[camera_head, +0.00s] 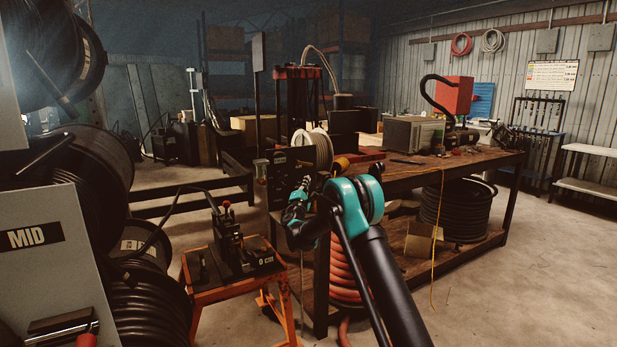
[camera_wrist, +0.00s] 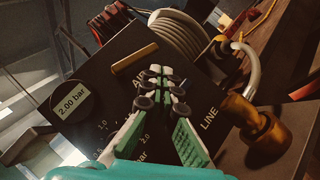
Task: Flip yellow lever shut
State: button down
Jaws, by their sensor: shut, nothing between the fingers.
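The yellow lever (camera_wrist: 134,58) is a flat bar on the dark panel (camera_wrist: 85,75) marked "AIR LINE" in the wrist view. It lies slantwise between the round "2.00 bar" readout (camera_wrist: 72,102) and the hose reel. My gripper (camera_wrist: 160,72) is shut and empty, its green-and-white fingers in front of the panel, to the right of the lever. I cannot tell whether the fingertips touch the panel. The fingers hide part of the lettering and scale. In the head view my gripper (camera_head: 306,183) is by the panel at the bench's near end; the lever is not clear there.
A brass fitting (camera_wrist: 262,130) with a pale hose stands out right of the panel. A white hose reel (camera_wrist: 180,35) is behind it. The wooden workbench (camera_head: 440,172) extends right. An orange stand (camera_head: 215,292) with a small press is left of my arm.

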jog(key=shift+v, duration=2.75)
